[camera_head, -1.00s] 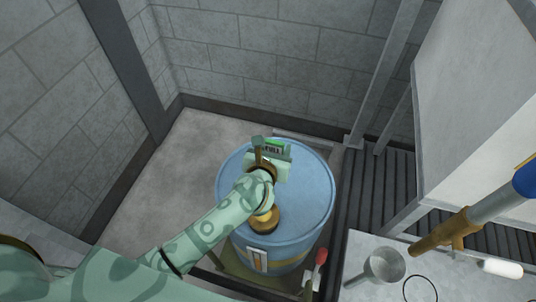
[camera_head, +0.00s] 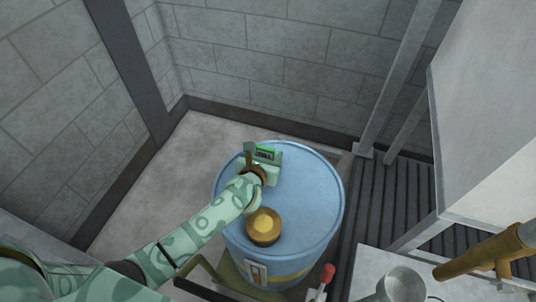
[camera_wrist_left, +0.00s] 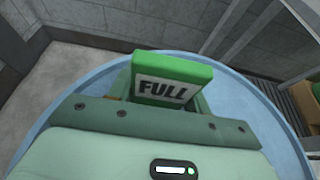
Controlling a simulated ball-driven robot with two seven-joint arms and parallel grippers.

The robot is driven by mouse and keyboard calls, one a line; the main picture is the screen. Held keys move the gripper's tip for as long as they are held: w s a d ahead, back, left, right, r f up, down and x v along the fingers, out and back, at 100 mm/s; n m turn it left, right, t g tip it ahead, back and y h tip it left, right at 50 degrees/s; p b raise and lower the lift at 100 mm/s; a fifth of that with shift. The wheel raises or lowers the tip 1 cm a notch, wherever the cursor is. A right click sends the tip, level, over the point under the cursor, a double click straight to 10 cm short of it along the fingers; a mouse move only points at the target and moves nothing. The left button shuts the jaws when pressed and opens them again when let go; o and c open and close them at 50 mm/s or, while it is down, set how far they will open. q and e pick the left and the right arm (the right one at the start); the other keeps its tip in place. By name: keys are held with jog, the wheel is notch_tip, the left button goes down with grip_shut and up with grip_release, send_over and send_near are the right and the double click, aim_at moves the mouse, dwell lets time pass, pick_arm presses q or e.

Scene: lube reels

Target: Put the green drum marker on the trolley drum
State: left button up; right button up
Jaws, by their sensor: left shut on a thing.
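The green drum marker (camera_head: 265,153), with a white "FULL" label, is in my left gripper (camera_head: 263,161). My left gripper is over the far left part of the drum top. I cannot tell whether the marker touches the lid. My right gripper is not in view.
A metal funnel (camera_head: 401,285) stands on a light surface at the lower right. A brass-coloured pipe (camera_head: 480,257) reaches in from the right. A red-tipped handle (camera_head: 328,272) is near the drum. Block walls stand behind. The right side of the drum top is clear.

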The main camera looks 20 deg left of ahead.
pick_arm(q)
jog(key=shift+f, duration=0.2)
jog(key=o, duration=0.8)
jog(key=shift+o, duration=0.7)
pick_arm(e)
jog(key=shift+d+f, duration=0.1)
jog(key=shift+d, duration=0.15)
pick_arm(q)
jog(key=shift+r, duration=0.25)
jog(key=shift+s+r, duration=0.2)
jog(key=shift+s, duration=0.05)
jog(key=p+v, duration=0.4)
jog(key=v, duration=0.6)
jog(key=shift+s+r, duration=0.25)
jog(key=shift+s, duration=0.35)
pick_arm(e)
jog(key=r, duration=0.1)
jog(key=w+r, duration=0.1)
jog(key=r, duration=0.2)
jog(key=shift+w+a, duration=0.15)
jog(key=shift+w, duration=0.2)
